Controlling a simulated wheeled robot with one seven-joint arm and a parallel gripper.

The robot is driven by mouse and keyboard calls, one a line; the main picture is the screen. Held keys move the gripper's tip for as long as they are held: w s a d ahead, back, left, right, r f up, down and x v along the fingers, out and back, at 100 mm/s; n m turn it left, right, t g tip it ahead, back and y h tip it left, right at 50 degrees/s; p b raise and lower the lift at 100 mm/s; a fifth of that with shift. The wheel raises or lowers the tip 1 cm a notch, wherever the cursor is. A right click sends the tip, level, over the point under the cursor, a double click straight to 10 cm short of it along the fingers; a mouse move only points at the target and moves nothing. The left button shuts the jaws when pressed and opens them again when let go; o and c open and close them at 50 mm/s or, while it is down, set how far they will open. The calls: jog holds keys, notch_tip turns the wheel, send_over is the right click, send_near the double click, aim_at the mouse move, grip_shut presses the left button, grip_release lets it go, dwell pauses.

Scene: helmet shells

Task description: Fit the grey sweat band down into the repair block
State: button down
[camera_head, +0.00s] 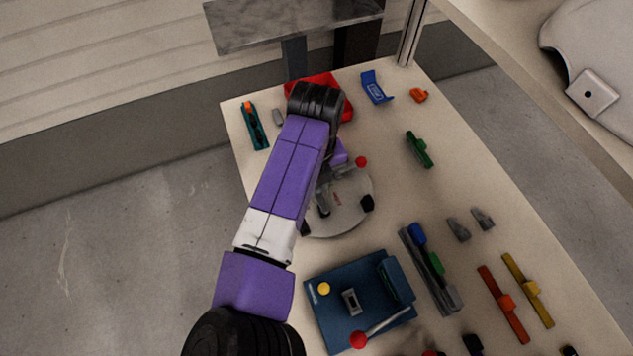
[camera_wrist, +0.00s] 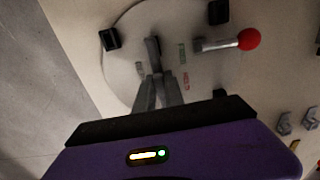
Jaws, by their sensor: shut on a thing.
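My gripper (camera_wrist: 158,76) is shut on a small dark-grey piece (camera_wrist: 152,48), which I take to be the sweat band; only its end shows past the fingers. In the head view my arm hides most of the gripper. The gripper and the piece are over a round pale-grey plate (camera_head: 350,212) with black posts and a red-knobbed lever. It also shows in the wrist view (camera_wrist: 125,75). I cannot tell whether the piece touches the plate or is seated. A blue block (camera_head: 333,318) with a small grey socket stands nearer; which fixture is the repair block is unclear.
Red knobs (camera_head: 361,161) and (camera_head: 359,340) stick up at the two fixtures. A dark rack (camera_head: 430,270) with blue and green pieces stands right of the blue block. Two grey pieces (camera_head: 458,229) and red and yellow bars (camera_head: 527,290) lie farther right. A red tray (camera_head: 342,88) stands behind.

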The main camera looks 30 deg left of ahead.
jog(key=shift+f, duration=0.15)
jog(key=c, duration=1.3)
grip_release()
jog(key=shift+c, duration=0.2)
jog(key=shift+r+b, duration=0.45)
jog(key=shift+r, duration=3.5)
